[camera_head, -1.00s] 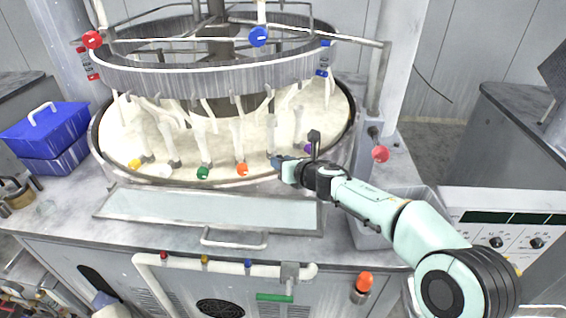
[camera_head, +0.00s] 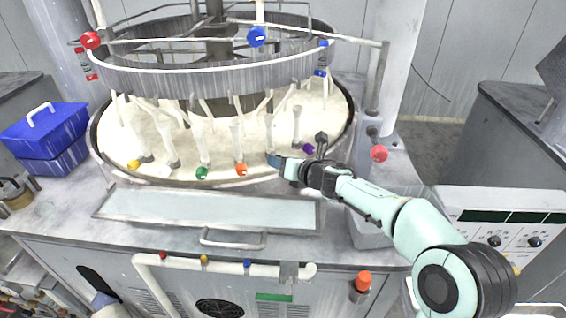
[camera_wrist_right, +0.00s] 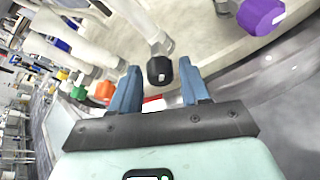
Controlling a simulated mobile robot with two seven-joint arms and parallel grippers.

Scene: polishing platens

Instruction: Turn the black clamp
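The black clamp (camera_wrist_right: 160,70) is a small dark knob at the end of a pale stalk, seen in the right wrist view. It sits between the tips of my right gripper (camera_wrist_right: 160,77), with a visible gap to each blue finger. The fingers are apart and open. In the head view my right gripper (camera_head: 274,160) is at the front right rim of the round basin, and the black clamp is hidden or too small to make out there. My left gripper is not in view.
Along the basin rim (camera_head: 100,160) are a purple clamp (camera_wrist_right: 261,15), an orange clamp (camera_head: 241,170), a green clamp (camera_head: 201,172) and a yellow clamp (camera_head: 133,165). A ring (camera_head: 210,80) hangs above. A glass-topped tray (camera_head: 205,207) lies in front. A blue box (camera_head: 45,135) stands left.

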